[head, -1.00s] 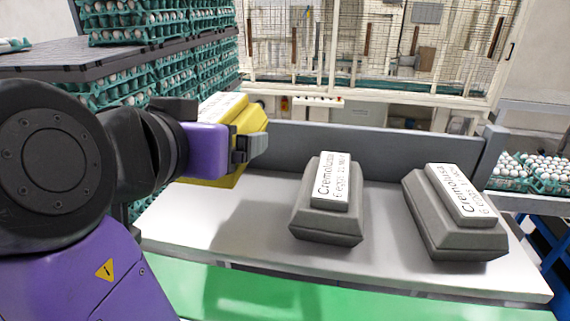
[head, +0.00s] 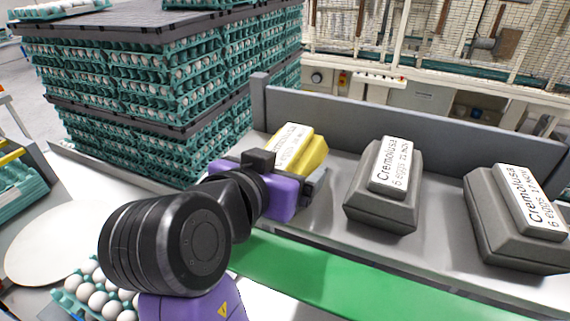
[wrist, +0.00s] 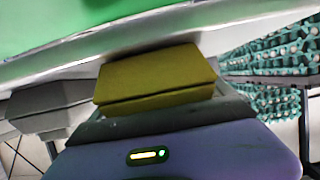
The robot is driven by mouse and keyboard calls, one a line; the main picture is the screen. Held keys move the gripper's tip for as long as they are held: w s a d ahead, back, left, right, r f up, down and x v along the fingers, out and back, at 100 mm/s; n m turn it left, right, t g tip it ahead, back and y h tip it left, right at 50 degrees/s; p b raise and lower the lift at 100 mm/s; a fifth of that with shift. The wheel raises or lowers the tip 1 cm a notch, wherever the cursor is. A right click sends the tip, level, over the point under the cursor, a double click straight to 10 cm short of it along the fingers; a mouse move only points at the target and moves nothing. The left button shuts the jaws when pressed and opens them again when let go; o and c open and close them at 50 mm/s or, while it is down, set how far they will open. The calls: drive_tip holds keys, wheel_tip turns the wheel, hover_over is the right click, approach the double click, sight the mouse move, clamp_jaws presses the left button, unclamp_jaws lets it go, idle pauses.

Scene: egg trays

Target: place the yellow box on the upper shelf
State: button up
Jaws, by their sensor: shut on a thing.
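The yellow box (head: 316,157) has a white printed label on top and is in my gripper (head: 314,187), which is shut on it. In the head view it is at the left part of a pale shelf (head: 322,216) with a grey back wall, left of two grey boxes. I cannot tell whether it touches the shelf. In the wrist view the yellow box (wrist: 155,78) shows directly ahead of my gripper, close to a pale edge. The far finger is mostly hidden.
A grey egg box (head: 385,205) and another grey box (head: 510,240) stand on the shelf at right. A green strip (head: 330,275) runs in front. Stacked egg trays (head: 120,85) stand at left. White eggs (head: 97,298) lie in a tray at lower left.

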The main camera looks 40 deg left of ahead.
drive_tip(key=o, duration=1.6)
drive_tip(key=shift+f, duration=0.1)
drive_tip(key=shift+o, duration=0.2)
drive_tip(key=shift+r, duration=0.2)
drive_tip(key=b+v, duration=0.3)
drive_tip(key=v, duration=0.9)
drive_tip(key=shift+f, duration=0.1)
drive_tip(key=shift+s, duration=0.1)
